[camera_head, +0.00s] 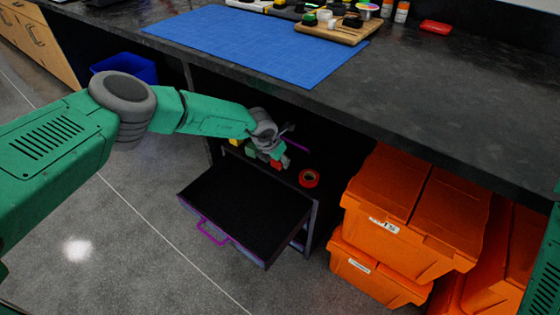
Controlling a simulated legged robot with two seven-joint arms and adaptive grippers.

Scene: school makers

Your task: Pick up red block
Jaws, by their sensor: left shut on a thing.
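My left arm reaches in from the left to the cabinet under the counter. My left gripper (281,157) is shut on the small red block (276,164), which shows at its fingertips and is partly hidden by them. The gripper is at the shelf above the open drawer (245,205). My right gripper is not in view; only a part of my right arm shows at the right edge.
A green block (250,150) and a yellow one (236,142) are left of the gripper. A red ring-shaped roll (309,179) lies to its right. Orange crates (400,205) stand right of the cabinet. The dark counter (430,110) with a blue mat (255,45) overhangs the shelf.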

